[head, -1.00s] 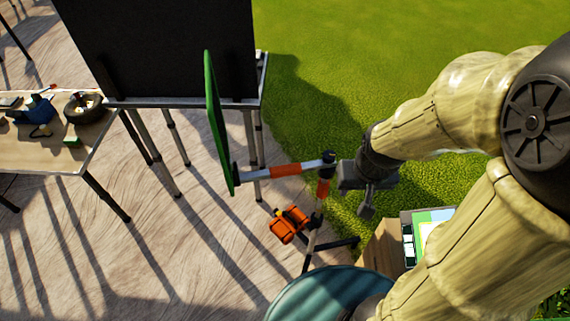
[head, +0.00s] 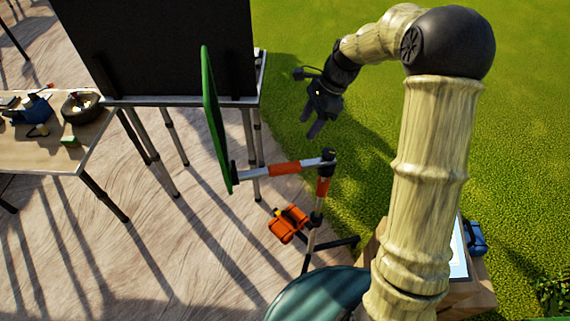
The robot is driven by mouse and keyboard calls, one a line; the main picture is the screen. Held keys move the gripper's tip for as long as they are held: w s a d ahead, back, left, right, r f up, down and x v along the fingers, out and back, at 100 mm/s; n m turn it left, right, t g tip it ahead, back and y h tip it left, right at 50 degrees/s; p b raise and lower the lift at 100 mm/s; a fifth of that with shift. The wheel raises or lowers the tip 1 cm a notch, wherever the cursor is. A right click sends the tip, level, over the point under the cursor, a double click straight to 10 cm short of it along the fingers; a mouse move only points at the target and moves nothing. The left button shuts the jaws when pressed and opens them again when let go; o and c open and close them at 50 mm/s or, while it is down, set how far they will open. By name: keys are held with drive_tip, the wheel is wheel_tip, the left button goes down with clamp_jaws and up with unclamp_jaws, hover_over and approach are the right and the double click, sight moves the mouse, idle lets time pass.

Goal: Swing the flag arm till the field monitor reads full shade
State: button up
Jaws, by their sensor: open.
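The flag is a green-edged panel (head: 216,120) seen nearly edge-on at the left end of the flag arm (head: 284,169). The flag arm is a silver bar with an orange band, running right to a black joint (head: 328,156) on top of an upright stand (head: 318,205). My gripper (head: 316,122) is open and empty, above and behind the joint, apart from the arm and over the grass. The field monitor is probably the bright screen (head: 459,255) at lower right, mostly hidden behind my arm; its reading cannot be made out.
A large black panel (head: 165,45) stands on a legged table behind the flag. An orange object (head: 288,224) sits by the stand. A worktable (head: 50,150) with tools is at left. A blue case (head: 476,238) is at right. A teal round surface (head: 315,295) is in front.

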sight(284, 165)
drive_tip(key=shift+s, duration=0.1)
drive_tip(key=p+x, duration=0.1)
drive_tip(key=x, duration=1.6)
drive_tip(key=shift+a+f+p, duration=0.1)
drive_tip(key=shift+f+p, duration=0.05)
drive_tip(key=shift+p, duration=0.15)
drive_tip(key=shift+c, duration=0.4)
drive_tip(key=c, duration=0.8)
